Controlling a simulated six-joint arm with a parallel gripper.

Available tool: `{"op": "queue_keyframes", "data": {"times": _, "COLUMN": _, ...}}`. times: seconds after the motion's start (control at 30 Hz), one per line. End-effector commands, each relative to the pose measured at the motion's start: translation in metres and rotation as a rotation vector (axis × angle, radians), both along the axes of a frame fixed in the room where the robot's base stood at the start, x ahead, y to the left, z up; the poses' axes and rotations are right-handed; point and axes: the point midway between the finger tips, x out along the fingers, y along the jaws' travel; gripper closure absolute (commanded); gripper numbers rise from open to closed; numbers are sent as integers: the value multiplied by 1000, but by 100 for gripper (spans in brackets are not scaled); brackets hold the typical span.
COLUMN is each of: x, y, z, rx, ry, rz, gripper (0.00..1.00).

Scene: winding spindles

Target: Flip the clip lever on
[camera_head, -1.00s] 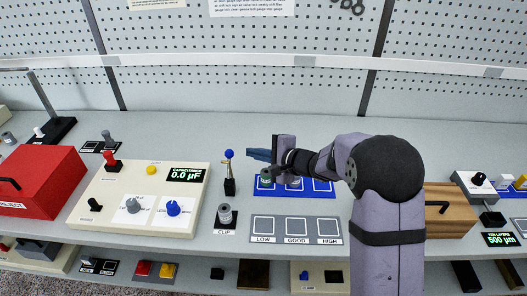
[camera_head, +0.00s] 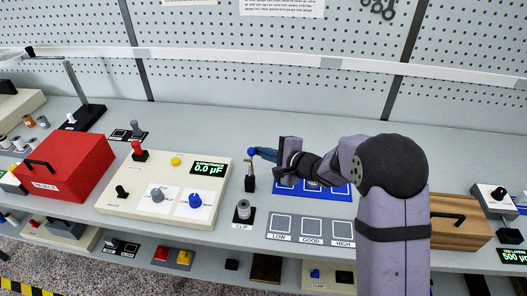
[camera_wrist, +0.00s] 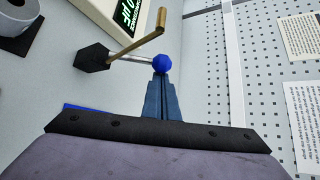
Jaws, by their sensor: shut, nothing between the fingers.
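The clip lever has a blue ball knob (camera_head: 253,151) on a thin metal rod above a small black base (camera_head: 250,184). The rod stands upright in the head view. In the wrist view the ball (camera_wrist: 163,63) is right at my fingertips, with the black base (camera_wrist: 92,57) to the left and a brass bar (camera_wrist: 140,40) across the rod. My gripper (camera_head: 260,153) is shut and empty, its blue fingers pointing left at the ball. I cannot tell whether they touch it. A grey spool (camera_head: 243,211) stands in the black holder labelled CLIP, in front of the lever.
The cream capacitance panel (camera_head: 140,200) reads 0.0 µF at left. The blue tray (camera_head: 341,190) lies under my wrist. The grey LOW, GOOD and HIGH mat (camera_head: 297,227) is in front. A red box (camera_head: 65,165) stands far left, a wooden box (camera_head: 455,222) at right.

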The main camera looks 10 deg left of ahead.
Motion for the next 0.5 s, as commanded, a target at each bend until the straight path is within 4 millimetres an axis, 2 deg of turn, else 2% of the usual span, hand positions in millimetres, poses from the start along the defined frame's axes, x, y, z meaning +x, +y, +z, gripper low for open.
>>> {"op": "queue_keyframes", "data": {"times": 0.5, "x": -2, "y": 0, "z": 1, "rx": 0, "ry": -45, "rz": 0, "gripper": 100}}
